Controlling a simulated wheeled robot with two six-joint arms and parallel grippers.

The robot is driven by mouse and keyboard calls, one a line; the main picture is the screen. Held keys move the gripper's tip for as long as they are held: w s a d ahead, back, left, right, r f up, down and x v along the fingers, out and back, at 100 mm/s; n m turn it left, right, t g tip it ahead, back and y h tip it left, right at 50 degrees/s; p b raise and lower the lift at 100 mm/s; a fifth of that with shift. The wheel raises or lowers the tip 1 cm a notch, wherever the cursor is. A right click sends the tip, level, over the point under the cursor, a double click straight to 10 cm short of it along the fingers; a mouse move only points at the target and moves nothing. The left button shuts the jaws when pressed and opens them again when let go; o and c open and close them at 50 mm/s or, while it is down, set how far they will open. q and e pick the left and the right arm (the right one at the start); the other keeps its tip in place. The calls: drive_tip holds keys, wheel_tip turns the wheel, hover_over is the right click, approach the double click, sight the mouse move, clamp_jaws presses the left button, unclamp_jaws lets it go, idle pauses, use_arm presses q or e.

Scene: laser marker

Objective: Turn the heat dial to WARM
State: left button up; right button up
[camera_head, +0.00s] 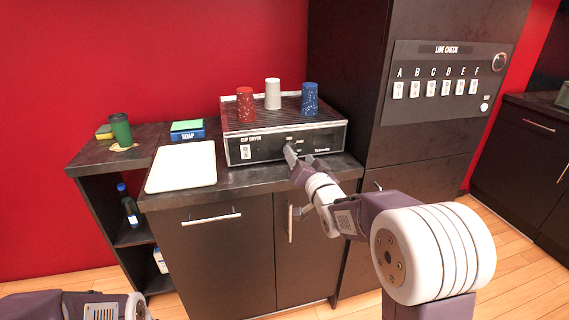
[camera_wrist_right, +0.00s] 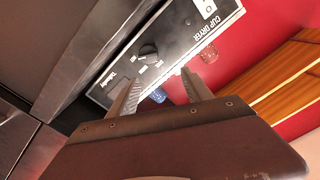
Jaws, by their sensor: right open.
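The cup dryer (camera_head: 262,148) is a metal box with a black front panel, standing on the counter. In the wrist view its panel (camera_wrist_right: 180,38) runs diagonally, and the round black heat dial (camera_wrist_right: 148,51) sits on it with small labels around it, too small to read surely. My right gripper (camera_head: 294,156) is in front of the right half of the panel and hides the dial in the head view. In the wrist view the right gripper (camera_wrist_right: 158,88) is open, its fingers apart with nothing between them, and the dial is beyond the fingertips. My left gripper is out of view.
Red (camera_head: 245,104), white (camera_head: 272,94) and blue (camera_head: 310,99) cups stand upside down on the dryer. A switch panel (camera_head: 440,82) is on the right.

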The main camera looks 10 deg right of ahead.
drive_tip(key=w+f, duration=0.1)
drive_tip(key=w, duration=0.1)
drive_tip(key=w+b, duration=0.1)
drive_tip(key=w, duration=0.2)
drive_tip(key=w+f, duration=0.1)
drive_tip(key=w, duration=0.2)
drive_tip(key=shift+w+d+f, duration=0.1)
drive_tip(key=shift+w+f, duration=0.1)
drive_tip(key=shift+f, duration=0.15)
clamp_jaws()
